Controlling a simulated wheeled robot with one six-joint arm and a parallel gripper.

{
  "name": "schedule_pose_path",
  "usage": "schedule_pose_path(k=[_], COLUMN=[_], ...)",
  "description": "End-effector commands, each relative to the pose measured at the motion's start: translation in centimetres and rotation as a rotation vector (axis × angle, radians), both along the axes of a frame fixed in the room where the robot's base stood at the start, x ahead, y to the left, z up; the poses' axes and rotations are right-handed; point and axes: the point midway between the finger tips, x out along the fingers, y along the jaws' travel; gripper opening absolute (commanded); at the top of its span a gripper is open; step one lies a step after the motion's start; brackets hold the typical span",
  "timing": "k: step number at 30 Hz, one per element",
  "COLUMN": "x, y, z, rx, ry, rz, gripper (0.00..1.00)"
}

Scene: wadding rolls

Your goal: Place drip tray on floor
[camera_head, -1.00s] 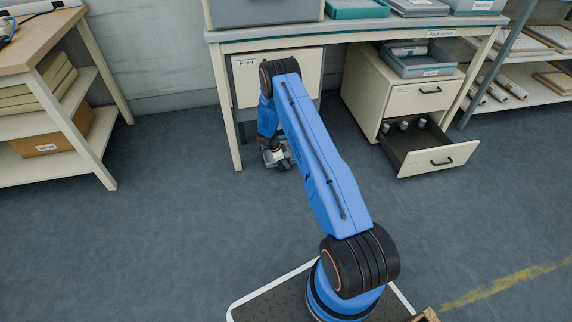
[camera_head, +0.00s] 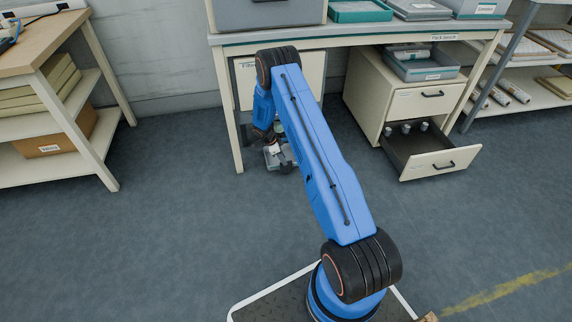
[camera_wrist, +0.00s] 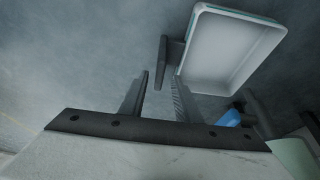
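A white, shallow, rectangular tray (camera_wrist: 228,50) with a teal rim edge, which looks like the drip tray, shows in the upper right of the wrist view. A dark grey handle (camera_wrist: 163,62) sticks out from its left side. My gripper (camera_wrist: 161,76) is open, its two fingers apart. The handle's lower end lines up with the gap between the fingertips, with no clear contact. The tray seems to lie on the grey floor. In the head view my gripper (camera_head: 279,158) is low under the bench, partly hidden by my arm, and I cannot make out the tray there.
The bench (camera_head: 350,38) stands over my gripper, with a front leg (camera_head: 226,110) to its left. A cabinet with an open drawer (camera_head: 430,160) holding several small cylinders stands at the right. A wooden shelf (camera_head: 60,115) is at the left. The floor (camera_head: 170,230) in front is clear.

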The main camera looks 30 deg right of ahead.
Motion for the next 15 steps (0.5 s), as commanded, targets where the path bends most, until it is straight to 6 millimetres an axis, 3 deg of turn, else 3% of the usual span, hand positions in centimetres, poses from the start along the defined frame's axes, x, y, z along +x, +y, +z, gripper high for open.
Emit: schedule_pose_path(k=[3, 13, 15], x=[0.3, 0.5, 0.6], y=[0.8, 1.7, 1.8], z=[1.9, 4.7, 6.3], rx=[-0.001, 0.001, 0.004], ry=[0.000, 0.000, 0.000], rz=[0.001, 0.009, 0.027], gripper=[0.29, 0.29, 0.29])
